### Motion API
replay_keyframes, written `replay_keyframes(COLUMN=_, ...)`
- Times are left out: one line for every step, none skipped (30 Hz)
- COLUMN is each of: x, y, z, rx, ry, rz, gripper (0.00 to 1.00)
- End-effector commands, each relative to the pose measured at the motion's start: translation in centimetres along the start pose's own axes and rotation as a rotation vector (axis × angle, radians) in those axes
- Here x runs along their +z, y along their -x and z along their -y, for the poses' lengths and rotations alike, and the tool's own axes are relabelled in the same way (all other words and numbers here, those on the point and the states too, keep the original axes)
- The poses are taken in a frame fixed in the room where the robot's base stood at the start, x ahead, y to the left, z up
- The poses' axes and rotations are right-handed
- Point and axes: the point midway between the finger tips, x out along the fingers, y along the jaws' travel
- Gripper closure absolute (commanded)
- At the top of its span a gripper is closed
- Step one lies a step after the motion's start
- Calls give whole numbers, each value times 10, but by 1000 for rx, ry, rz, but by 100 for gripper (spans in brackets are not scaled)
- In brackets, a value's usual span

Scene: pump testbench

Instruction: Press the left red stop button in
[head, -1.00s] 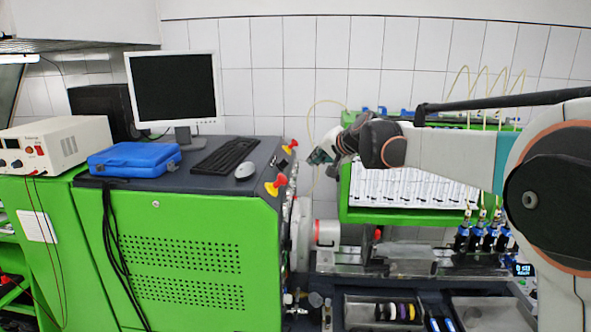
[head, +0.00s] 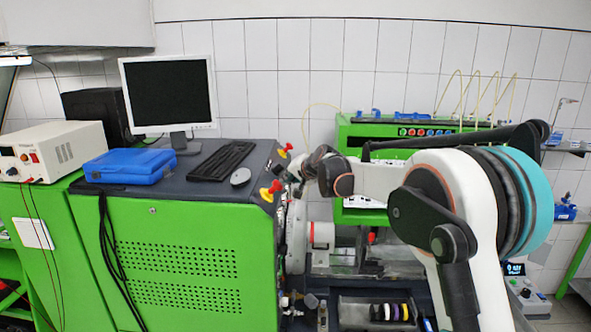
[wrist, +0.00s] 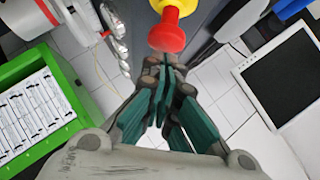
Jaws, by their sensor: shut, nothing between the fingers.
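Two red stop buttons with yellow parts sit along the right edge of the green bench top. The nearer, more left one (head: 270,191) is at the front corner; the other (head: 285,150) is farther back. My gripper (head: 295,170) reaches from the right to this edge, between the two in the head view, its fingertips small and hard to make out there. In the wrist view, a red and yellow button (wrist: 166,37) stands just beyond my shut, empty fingertips (wrist: 167,61), very close; I cannot tell whether they touch or which button it is.
A monitor (head: 168,92), keyboard (head: 223,161), mouse (head: 240,177) and blue case (head: 131,165) stand on the bench. A white and red chuck-like part (head: 320,234) projects beside the bench, below my gripper. A green rack (head: 398,131) stands behind my arm.

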Motion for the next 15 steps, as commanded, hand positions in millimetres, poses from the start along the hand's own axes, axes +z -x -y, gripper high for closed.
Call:
replay_keyframes(x=2, y=-2, z=0, rx=0, ry=0, rz=0, gripper=100)
replay_keyframes(x=2, y=-3, z=0, rx=0, ry=0, rz=-1, gripper=100)
replay_keyframes(x=3, y=-4, z=0, rx=0, ry=0, rz=-1, gripper=100)
replay_keyframes(x=3, y=-4, z=0, rx=0, ry=0, rz=-1, gripper=100)
replay_keyframes(x=4, y=-4, z=0, rx=0, ry=-1, rz=-1, gripper=100)
replay_keyframes(x=4, y=-4, z=-1, rx=0, ry=-1, rz=-1, gripper=100)
replay_keyframes(x=4, y=-4, z=-1, rx=0, ry=-1, rz=-1, gripper=100)
replay_keyframes(x=4, y=-4, z=-1, rx=0, ry=-1, rz=-1, gripper=100)
replay_keyframes(x=4, y=-4, z=-1, rx=0, ry=-1, rz=-1, gripper=100)
replay_keyframes(x=4, y=-4, z=-1, rx=0, ry=-1, rz=-1, gripper=100)
replay_keyframes(x=4, y=-4, z=-1, rx=0, ry=-1, rz=-1, gripper=100)
replay_keyframes(x=4, y=-4, z=-1, rx=0, ry=-1, rz=-1, gripper=100)
replay_keyframes(x=4, y=-4, z=-1, rx=0, ry=-1, rz=-1, gripper=100)
replay_keyframes(x=4, y=-5, z=-1, rx=0, ry=0, rz=-1, gripper=100)
replay_keyframes(x=6, y=-6, z=-1, rx=0, ry=0, rz=-1, gripper=100)
